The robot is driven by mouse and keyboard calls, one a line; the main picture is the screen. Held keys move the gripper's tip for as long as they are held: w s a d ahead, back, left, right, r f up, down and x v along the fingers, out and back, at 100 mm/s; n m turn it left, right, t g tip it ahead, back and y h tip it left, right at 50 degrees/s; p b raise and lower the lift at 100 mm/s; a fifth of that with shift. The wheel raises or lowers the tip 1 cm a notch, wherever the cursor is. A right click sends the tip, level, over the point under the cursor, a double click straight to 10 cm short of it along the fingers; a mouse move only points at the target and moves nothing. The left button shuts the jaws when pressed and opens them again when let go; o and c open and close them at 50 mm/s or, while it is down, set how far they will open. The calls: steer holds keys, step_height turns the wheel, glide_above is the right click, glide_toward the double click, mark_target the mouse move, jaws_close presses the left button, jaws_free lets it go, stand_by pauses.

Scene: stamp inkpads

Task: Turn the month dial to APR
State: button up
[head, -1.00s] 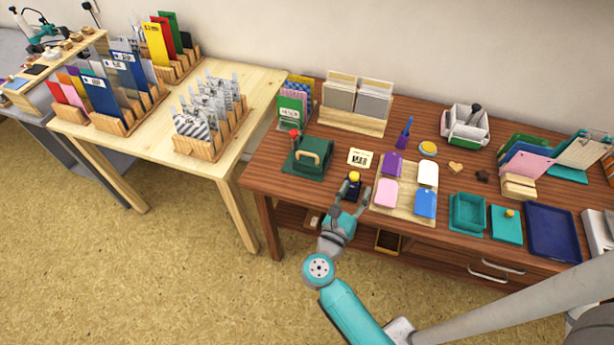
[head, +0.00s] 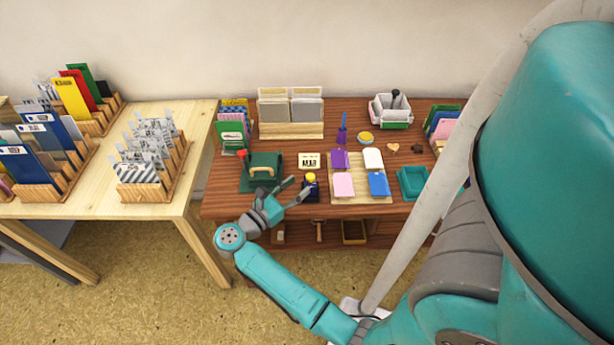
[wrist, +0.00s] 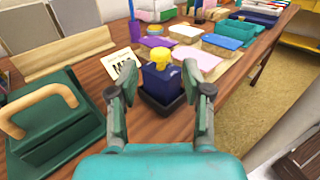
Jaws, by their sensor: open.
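The dark blue stamp (head: 311,195) has a yellow dial knob (head: 311,178) on top. It stands upright on the wooden table, in front of a cream card (head: 309,160) with black lettering. In the wrist view the knob (wrist: 158,57) and stamp body (wrist: 163,84) show between my fingers, in a dark tray-like base (wrist: 163,107). The card (wrist: 121,63) there seems to start with "MA"; a finger hides part of it. My gripper (head: 301,185) is open, its fingers beside the stamp and pointing toward it, with no grasp visible.
A green box with a wooden handle (wrist: 47,112) stands close left of the stamp. To the right, a board bears purple, white, pink and blue pads (head: 379,184). A card rack (head: 291,130) stands behind. The table's front edge is close to the stamp.

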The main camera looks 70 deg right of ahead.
mark_target(308, 178)
steer(key=shift+x, duration=3.1)
jaws_close()
